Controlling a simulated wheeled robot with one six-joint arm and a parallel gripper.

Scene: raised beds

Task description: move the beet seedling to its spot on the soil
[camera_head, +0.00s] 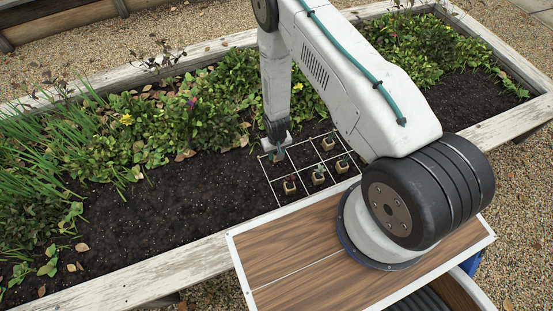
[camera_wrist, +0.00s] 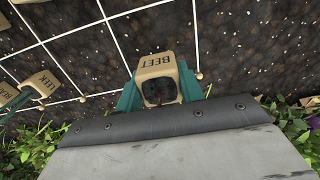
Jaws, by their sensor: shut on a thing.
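The beet seedling (camera_wrist: 155,65) is in a tan block-shaped pot lettered BEET, with a dark face toward the wrist camera. My gripper (camera_wrist: 158,92) is shut on it, with a teal finger on either side of the pot. In the head view my gripper (camera_head: 277,150) points down at the far left corner of a white string grid (camera_head: 272,187) on the soil, and largely hides the seedling. I cannot tell whether the pot touches the soil. A marked spot for the beet is not distinguishable.
Several other potted seedlings stand in the grid, among them one at the front (camera_head: 289,185) and one at the back (camera_head: 328,142). A pot lettered LEEK (camera_wrist: 47,84) shows in the wrist view. Leafy plants (camera_head: 205,120) crowd behind the grid. Bare soil (camera_head: 170,215) lies left.

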